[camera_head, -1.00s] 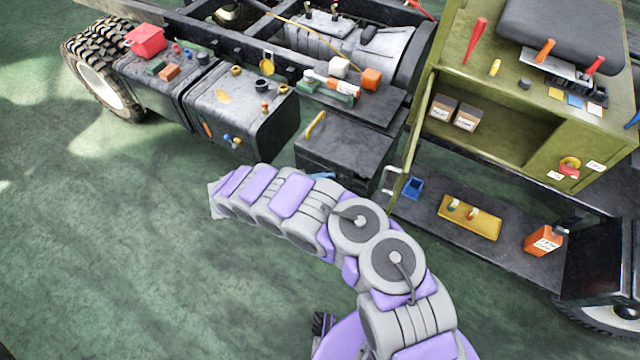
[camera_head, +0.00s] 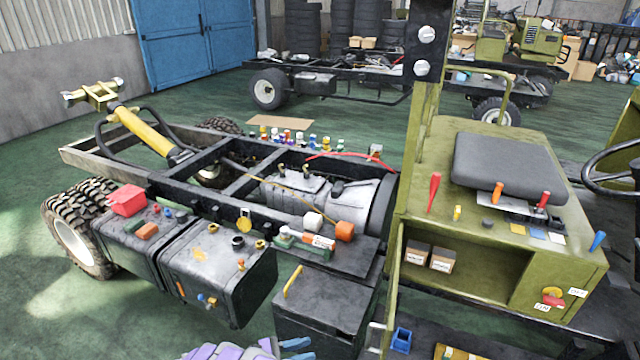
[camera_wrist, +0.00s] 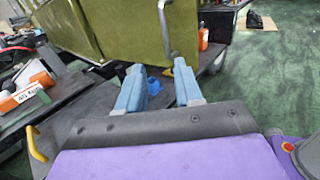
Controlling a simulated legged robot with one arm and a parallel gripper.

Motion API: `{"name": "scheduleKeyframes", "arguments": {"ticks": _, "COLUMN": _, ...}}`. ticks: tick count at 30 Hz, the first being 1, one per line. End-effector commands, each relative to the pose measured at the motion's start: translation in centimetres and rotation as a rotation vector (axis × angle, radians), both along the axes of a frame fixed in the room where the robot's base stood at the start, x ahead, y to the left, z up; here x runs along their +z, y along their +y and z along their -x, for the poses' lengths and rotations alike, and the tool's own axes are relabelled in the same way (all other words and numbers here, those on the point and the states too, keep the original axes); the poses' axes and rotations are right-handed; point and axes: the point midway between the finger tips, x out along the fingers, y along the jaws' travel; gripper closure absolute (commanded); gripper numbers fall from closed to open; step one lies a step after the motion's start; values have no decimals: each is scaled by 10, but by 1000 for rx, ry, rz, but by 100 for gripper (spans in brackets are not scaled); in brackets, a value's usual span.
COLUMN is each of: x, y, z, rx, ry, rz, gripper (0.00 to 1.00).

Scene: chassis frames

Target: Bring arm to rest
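My gripper (camera_head: 297,348) shows only at the bottom edge of the head view, beside a piece of my grey and purple arm. Most of the arm is below the picture. In the wrist view my gripper (camera_wrist: 158,85) has two blue fingers standing apart with nothing held between them. The fingers point toward the olive cab and its metal handle (camera_wrist: 165,25). A small blue bin (camera_wrist: 154,84) shows behind them, apart from the fingers.
A black box with a yellow handle (camera_head: 318,312) is just above my gripper in the head view. Dark tanks (camera_head: 225,290) stand at left, and the olive cab (camera_head: 480,260) is at right. Green floor (camera_head: 130,325) is clear at lower left.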

Motion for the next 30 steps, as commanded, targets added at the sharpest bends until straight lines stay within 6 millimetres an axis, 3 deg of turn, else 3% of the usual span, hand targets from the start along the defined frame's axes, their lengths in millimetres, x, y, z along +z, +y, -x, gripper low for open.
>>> {"name": "scheduleKeyframes", "arguments": {"ticks": 5, "x": 27, "y": -23, "z": -11, "rx": -61, "ry": -36, "rz": -20, "gripper": 65}}
{"name": "scheduleKeyframes", "arguments": {"ticks": 14, "x": 110, "y": -102, "z": -21, "rx": -278, "ry": -159, "rz": -129, "gripper": 65}}
{"name": "scheduleKeyframes", "arguments": {"ticks": 23, "x": 178, "y": -175, "z": 5, "rx": -512, "ry": -287, "rz": -270, "gripper": 65}}
{"name": "scheduleKeyframes", "arguments": {"ticks": 30, "x": 220, "y": -222, "z": 47, "rx": -702, "ry": -395, "rz": -406, "gripper": 65}}
